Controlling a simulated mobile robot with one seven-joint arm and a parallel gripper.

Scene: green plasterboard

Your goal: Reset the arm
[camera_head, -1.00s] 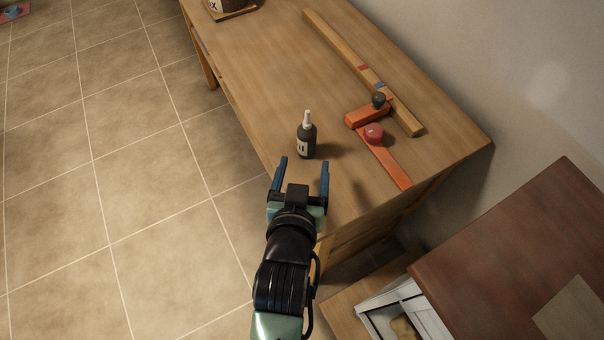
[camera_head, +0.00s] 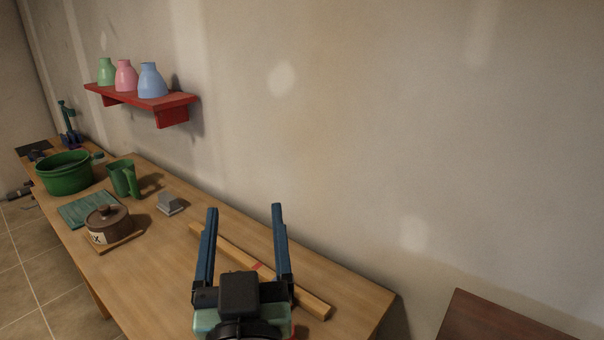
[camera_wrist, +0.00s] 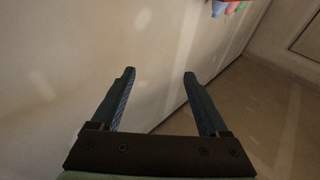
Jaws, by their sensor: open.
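My gripper (camera_head: 243,240) is open and empty, its two blue fingers spread and pointing up in front of the wall in the head view. It hides part of the wooden table (camera_head: 150,285) and of the long wooden bar behind it. In the wrist view my gripper (camera_wrist: 160,75) also shows open with nothing between the fingers. The plain wall (camera_wrist: 70,50) fills the left of that view, and the floor (camera_wrist: 255,110) shows at right.
A red wall shelf (camera_head: 172,106) holds green, pink and blue vases. A green pot (camera_head: 64,180), a green jug (camera_head: 122,179), a brown lidded pot (camera_head: 108,223) and a small grey block (camera_head: 170,204) stand on the table. A reddish-brown top (camera_head: 490,318) is at lower right.

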